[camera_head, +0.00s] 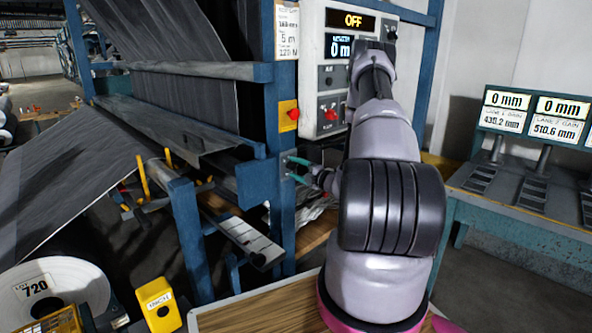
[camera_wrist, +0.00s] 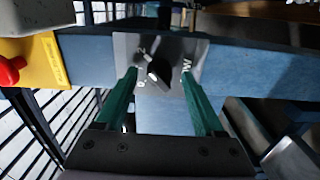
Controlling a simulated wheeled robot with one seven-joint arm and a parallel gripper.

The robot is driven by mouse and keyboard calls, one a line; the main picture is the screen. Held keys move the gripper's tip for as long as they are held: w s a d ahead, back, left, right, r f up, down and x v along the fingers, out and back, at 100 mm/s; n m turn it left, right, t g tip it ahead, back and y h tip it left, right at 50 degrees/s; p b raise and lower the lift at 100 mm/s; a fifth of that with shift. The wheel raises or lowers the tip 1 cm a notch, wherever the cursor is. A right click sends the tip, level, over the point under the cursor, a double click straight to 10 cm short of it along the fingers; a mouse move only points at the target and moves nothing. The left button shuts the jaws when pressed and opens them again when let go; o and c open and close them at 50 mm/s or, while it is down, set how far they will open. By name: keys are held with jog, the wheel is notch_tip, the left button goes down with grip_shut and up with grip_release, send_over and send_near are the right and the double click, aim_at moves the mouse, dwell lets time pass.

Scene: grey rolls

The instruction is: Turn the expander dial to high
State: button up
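In the wrist view a black dial (camera_wrist: 160,70) sits on a grey plate (camera_wrist: 201,50) fixed to a blue post. White letters flank the dial, too small to read surely. The knob looks slanted. My gripper (camera_wrist: 159,76) is open, with one green finger on each side of the dial. A gap shows between each finger and the knob; I cannot tell whether the tips touch the plate. In the head view my gripper (camera_head: 291,169) points left at the blue post (camera_head: 281,195). The dial cannot be made out there.
A yellow plate with a red button (camera_head: 293,114) is above on the same post, also in the wrist view (camera_wrist: 10,70). A control panel (camera_head: 331,75) reading OFF stands behind my arm. A wooden table (camera_head: 270,302) is below. A bench with displays (camera_head: 520,205) stands right.

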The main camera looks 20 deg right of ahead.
jog(key=v, duration=1)
jog(key=shift+s, duration=0.4)
jog(key=shift+d, duration=0.15)
jog(key=s+a+r+n+g+y, duration=0.3)
jog(key=a+r+n+g+y, duration=0.55)
jog(key=a+r+n, duration=0.8)
jog(key=s+a+r+n+g+h, duration=0.4)
jog(key=s+a+r+n+g, duration=0.35)
jog(key=n, duration=0.45)
jog(key=s+d+r+n+t+h, duration=0.1)
jog(key=s+r+n+t+h, duration=0.2)
jog(key=s+n, duration=0.4)
jog(key=s+d+r+n+t+h, duration=0.1)
jog(key=s+r+n+t+h, duration=0.2)
jog(key=s+r+n+h, duration=0.2)
jog(key=s+r+n, duration=0.3)
jog(key=n, duration=0.2)
jog(key=shift+n+h, duration=0.35)
